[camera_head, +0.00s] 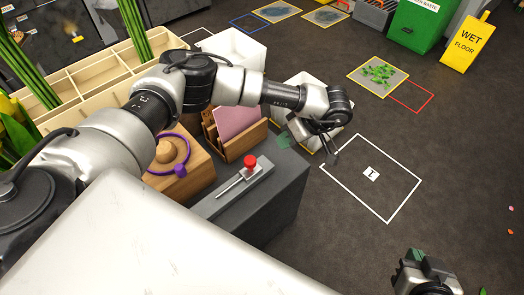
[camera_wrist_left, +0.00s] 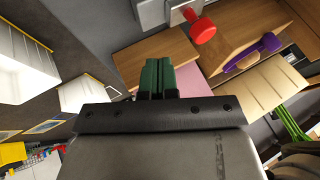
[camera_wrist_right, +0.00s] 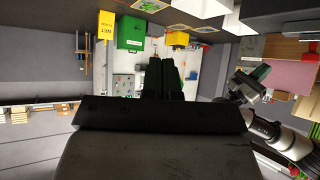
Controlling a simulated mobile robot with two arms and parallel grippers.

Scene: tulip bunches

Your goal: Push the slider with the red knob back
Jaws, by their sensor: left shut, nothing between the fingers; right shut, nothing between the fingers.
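The slider's red knob (camera_head: 249,162) stands upright on a light grey plate (camera_head: 232,190), near the plate's far-right end. A narrow slot runs from it toward the lower left. The plate lies on a dark grey block (camera_head: 282,192). My left gripper (camera_head: 283,141) is shut and empty, beyond and right of the knob, apart from it. In the left wrist view the knob (camera_wrist_left: 202,29) is up and right of the shut green fingers (camera_wrist_left: 158,75). My right gripper (camera_head: 416,256) is low at the right, far from the slider; its shut fingers show in the right wrist view (camera_wrist_right: 162,76).
A wooden box with a peg and purple ring (camera_head: 180,170) stands left of the slider. A wooden holder with a pink board (camera_head: 238,125) is behind it. White bins (camera_head: 235,50) stand farther back. The floor right of the block is open, with a white outlined square (camera_head: 372,178).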

